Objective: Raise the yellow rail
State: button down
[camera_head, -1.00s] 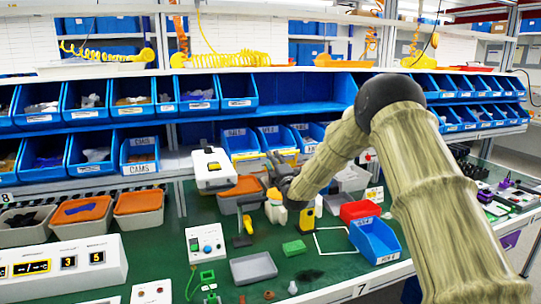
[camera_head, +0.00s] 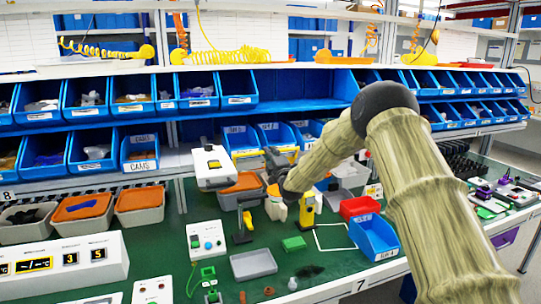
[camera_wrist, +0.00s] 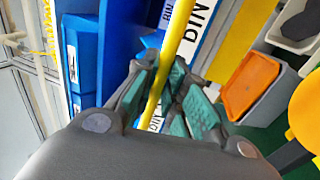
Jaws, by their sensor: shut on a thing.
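The yellow rail (camera_wrist: 180,28) is a thin bar that runs at a slant between my fingers in the wrist view. My gripper (camera_wrist: 163,72) is shut on it, with teal finger pads on both sides. In the head view a short piece of the yellow rail (camera_head: 289,149) shows beside my dark gripper (camera_head: 272,160), in front of the blue bins. My gripper is above the green worktop there.
Labelled blue bins (camera_head: 240,138) stand close behind my gripper. A white device with a black handle (camera_head: 211,167) is just left of it.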

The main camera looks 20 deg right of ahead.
jog(key=shift+w+r+g+p, duration=0.2)
jog(key=shift+w+g, duration=0.2)
jog(key=shift+g, duration=0.5)
jog(key=shift+w+r+g+p, duration=0.1)
jog(key=shift+w+g+p, duration=0.2)
jog(key=shift+g, duration=0.6)
jog(key=c, duration=1.5)
grip_release()
jog(key=shift+w, duration=0.1)
jog(key=shift+o, duration=0.2)
